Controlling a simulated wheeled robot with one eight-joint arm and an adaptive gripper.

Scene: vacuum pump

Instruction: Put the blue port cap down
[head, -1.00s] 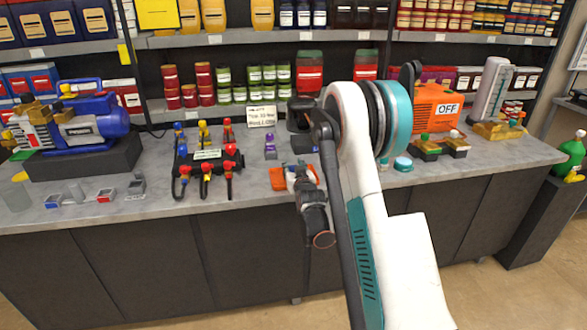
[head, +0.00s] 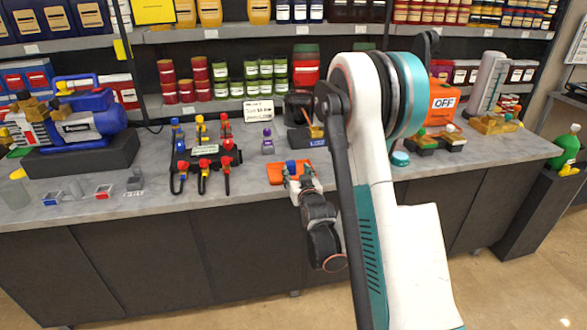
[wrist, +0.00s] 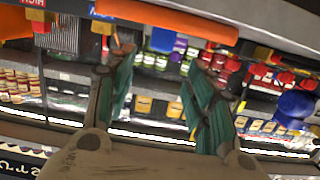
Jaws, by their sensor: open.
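A small blue piece, which looks like the blue port cap (head: 291,167), sits on or just above the orange tray (head: 274,175) near the front of the counter. My gripper (head: 297,180) is open, right beside the cap on its near side. I cannot tell whether a finger touches it. In the wrist view my gripper (wrist: 160,62) shows two teal fingers spread apart with nothing between them. The orange tray's edge (wrist: 165,17) crosses the top of that view, just beyond the fingertips.
A black manifold with coloured valves (head: 205,157) stands left of the tray, with a purple-topped piece (head: 268,142) between. A blue pump (head: 80,130) is at far left. A dark bin (head: 305,138) stands behind the tray.

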